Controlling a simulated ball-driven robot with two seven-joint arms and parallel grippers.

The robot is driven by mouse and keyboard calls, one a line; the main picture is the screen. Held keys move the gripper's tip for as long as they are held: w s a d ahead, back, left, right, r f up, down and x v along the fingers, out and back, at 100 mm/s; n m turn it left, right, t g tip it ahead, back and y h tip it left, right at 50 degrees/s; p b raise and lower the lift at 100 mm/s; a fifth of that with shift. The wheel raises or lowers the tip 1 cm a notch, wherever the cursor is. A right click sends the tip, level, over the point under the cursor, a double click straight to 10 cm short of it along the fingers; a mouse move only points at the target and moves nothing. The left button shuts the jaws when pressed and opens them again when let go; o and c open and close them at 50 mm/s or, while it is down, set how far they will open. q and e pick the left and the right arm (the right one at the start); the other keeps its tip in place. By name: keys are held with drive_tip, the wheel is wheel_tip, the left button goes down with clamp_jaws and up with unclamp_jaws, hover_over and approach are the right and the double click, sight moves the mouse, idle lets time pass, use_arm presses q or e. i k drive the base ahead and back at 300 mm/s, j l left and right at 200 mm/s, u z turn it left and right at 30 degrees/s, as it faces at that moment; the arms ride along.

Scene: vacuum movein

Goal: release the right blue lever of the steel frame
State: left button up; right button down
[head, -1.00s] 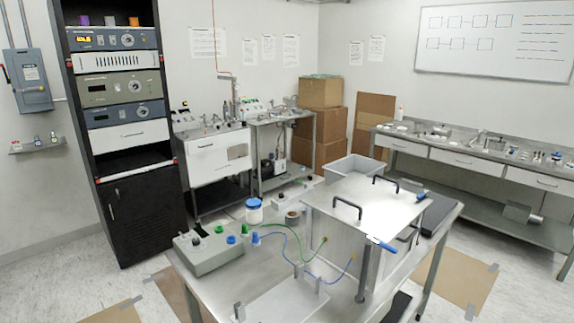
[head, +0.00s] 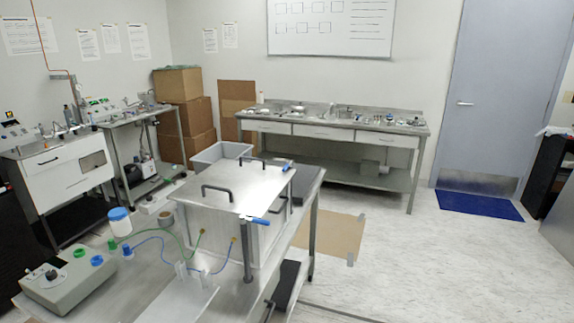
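The steel frame (head: 215,222) is a box with a flat metal lid and two black handles, standing on a steel table. One blue lever (head: 257,221) sits at the lid's near right corner, on top of a dark post. A second blue lever (head: 288,166) sits at the far right corner, smaller in view. Both levers stick out to the right of the lid edge; whether either is clamped I cannot tell. Neither of my grippers shows in the head view.
A grey bin (head: 219,155) is behind the frame. A long bench (head: 330,120) stands at the back wall. The floor at right (head: 420,255) is open.

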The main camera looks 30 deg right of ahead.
sight(289, 163)
drive_tip(key=i+l+u, duration=0.25)
drive_tip(key=l, duration=0.35)
drive_tip(key=i+l+u, duration=0.1)
drive_tip(key=i+l, duration=0.15)
drive_tip(key=i+l+u, duration=0.1)
drive_tip(key=l, duration=0.35)
drive_tip(key=i+l+u, duration=0.1)
drive_tip(key=l, duration=0.25)
drive_tip(key=i+l+u, duration=0.15)
drive_tip(key=l, duration=0.2)
